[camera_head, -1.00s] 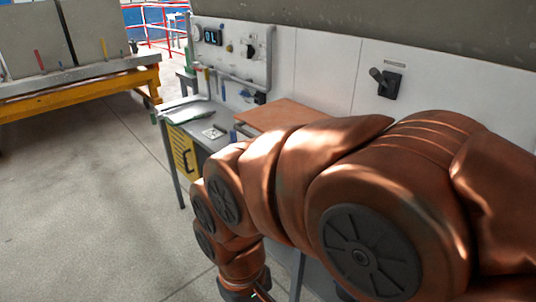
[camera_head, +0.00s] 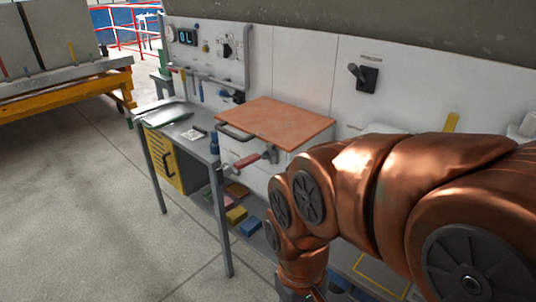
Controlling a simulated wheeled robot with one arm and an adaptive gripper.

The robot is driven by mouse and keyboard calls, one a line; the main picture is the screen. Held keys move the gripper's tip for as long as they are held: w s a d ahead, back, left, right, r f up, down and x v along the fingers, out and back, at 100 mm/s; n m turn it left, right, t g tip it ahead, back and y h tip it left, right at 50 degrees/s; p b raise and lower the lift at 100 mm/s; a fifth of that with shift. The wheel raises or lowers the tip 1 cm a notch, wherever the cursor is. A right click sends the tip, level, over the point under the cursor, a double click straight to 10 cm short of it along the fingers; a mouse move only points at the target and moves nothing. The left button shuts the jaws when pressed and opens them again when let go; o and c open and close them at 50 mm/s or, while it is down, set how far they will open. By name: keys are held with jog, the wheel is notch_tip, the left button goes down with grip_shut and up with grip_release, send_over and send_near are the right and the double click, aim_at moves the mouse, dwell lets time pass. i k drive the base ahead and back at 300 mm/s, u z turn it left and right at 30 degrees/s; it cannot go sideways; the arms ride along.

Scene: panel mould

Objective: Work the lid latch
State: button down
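My gripper itself is cut off below the frame.
A black lever switch (camera_head: 366,76) is on the wall. The grey bench (camera_head: 180,128) carries papers, with a yellow cabinet (camera_head: 163,160) beneath. Several coloured blocks (camera_head: 237,214) lie on a lower shelf. A yellow-framed rack (camera_head: 70,100) stands at left. The floor (camera_head: 80,220) between is clear.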

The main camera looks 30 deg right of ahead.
aim_at(239, 165)
jog(key=u, duration=1.05)
jog(key=i, duration=0.35)
jog(key=z, duration=0.75)
